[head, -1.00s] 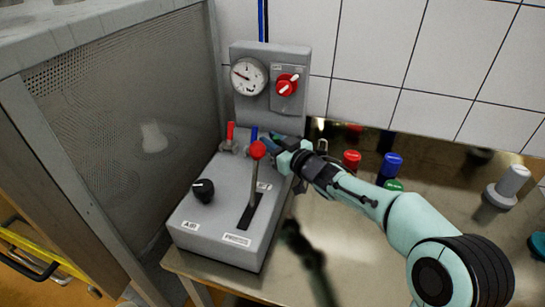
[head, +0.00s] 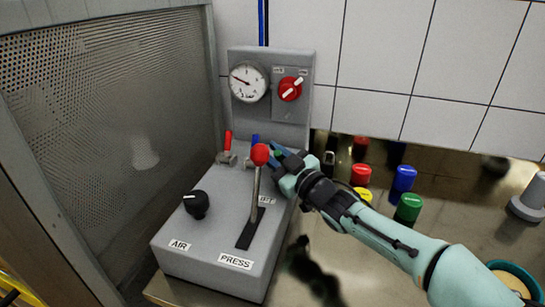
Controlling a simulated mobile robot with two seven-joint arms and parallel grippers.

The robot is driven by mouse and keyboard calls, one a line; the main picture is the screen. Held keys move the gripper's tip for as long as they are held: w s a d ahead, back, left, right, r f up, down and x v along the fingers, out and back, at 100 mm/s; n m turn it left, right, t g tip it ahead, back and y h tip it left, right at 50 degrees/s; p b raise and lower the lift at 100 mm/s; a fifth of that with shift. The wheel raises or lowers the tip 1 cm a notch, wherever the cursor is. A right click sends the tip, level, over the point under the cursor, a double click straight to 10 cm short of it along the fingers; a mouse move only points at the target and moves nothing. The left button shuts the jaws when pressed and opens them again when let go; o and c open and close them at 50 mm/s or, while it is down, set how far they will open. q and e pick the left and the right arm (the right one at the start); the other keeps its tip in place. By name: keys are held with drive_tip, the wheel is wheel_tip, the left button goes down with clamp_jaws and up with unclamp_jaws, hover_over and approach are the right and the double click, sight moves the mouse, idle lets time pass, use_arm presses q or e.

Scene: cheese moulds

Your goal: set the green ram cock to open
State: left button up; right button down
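The grey press control box (head: 190,265) stands on the metal table. Along its back edge is a row of cocks: a red-handled cock (head: 228,143) and a blue-handled cock (head: 255,140), both with handles upright. A small bit of green, seemingly the green ram cock (head: 278,154), shows at the right end of the row. My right gripper (head: 282,156) is at it, fingers around or beside the green handle. The fingers and wrist hide most of this cock, so its handle angle and the grip are unclear. My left gripper is not in view.
A red-knobbed lever (head: 259,156) rises close left of my gripper. A black knob (head: 196,205) sits at the box's left. Behind stand a gauge (head: 249,82) and red switch (head: 290,89). Red (head: 361,175), blue (head: 404,178) and green (head: 408,207) capped things stand beside my arm.

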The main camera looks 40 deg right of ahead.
drive_tip(key=shift+f, duration=0.15)
drive_tip(key=c, duration=1.1)
unclamp_jaws()
drive_tip(key=shift+o, duration=0.2)
drive_tip(key=shift+s, duration=0.1)
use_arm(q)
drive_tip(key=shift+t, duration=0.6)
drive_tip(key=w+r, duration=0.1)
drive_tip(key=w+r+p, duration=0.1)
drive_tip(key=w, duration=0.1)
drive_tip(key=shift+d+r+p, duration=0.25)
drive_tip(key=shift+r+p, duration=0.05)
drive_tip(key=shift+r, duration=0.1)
use_arm(e)
drive_tip(key=s+d+f, duration=0.1)
drive_tip(key=s, duration=1.2)
drive_tip(key=shift+f, duration=0.2)
